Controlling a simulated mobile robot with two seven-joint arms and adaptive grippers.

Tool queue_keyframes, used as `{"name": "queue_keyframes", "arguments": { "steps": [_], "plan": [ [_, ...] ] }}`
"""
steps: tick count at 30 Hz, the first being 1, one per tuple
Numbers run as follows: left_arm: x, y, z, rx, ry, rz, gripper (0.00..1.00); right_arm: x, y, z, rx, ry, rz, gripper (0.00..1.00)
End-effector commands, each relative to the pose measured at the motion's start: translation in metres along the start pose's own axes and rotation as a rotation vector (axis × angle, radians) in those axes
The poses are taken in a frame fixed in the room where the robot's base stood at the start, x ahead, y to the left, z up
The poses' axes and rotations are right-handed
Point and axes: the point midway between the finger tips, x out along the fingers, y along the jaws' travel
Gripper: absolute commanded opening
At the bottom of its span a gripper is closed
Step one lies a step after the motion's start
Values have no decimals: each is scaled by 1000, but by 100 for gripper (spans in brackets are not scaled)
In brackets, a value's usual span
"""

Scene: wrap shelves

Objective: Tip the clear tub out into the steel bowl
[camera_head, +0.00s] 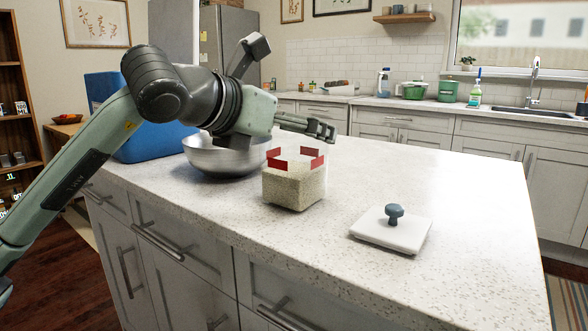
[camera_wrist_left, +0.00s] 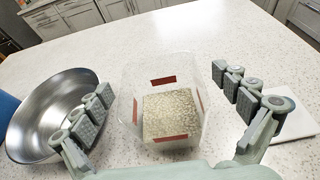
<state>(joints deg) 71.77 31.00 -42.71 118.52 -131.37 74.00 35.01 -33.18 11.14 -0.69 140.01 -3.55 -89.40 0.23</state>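The clear tub (camera_head: 293,187) stands upright on the counter, with red patches around its upper walls and beige grainy contents. In the left wrist view the tub (camera_wrist_left: 161,110) lies between the spread fingers, with a gap on each side. The steel bowl (camera_head: 215,158) stands behind and left of the tub; in the wrist view the bowl (camera_wrist_left: 45,105) is at the left, partly behind a finger. My left gripper (camera_head: 318,128) is open and empty, above and behind the tub in the head view. My right gripper is not in view.
A white square lid (camera_head: 393,232) with a dark knob lies on the counter right of the tub. A blue box (camera_head: 150,140) stands behind the bowl. The counter (camera_head: 450,195) is clear at the right and back. The counter's front edge runs close to the tub.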

Motion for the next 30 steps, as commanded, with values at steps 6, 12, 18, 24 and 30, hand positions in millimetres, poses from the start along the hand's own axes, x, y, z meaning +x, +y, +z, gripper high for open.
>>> {"name": "queue_keyframes", "arguments": {
  "steps": [6, 12, 18, 24, 30],
  "plan": [
    [0, 0, 0, 0, 0, 0, 72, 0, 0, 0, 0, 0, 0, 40],
    [0, 0, 0, 0, 0, 0, 47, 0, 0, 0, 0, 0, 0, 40],
    [0, 0, 0, 0, 0, 0, 23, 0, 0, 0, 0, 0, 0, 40],
    [-1, 0, 2, 1, -5, 0, 13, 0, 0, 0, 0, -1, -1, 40],
    [-2, 0, 5, 1, -6, 0, 13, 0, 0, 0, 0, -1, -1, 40]
  ]
}}
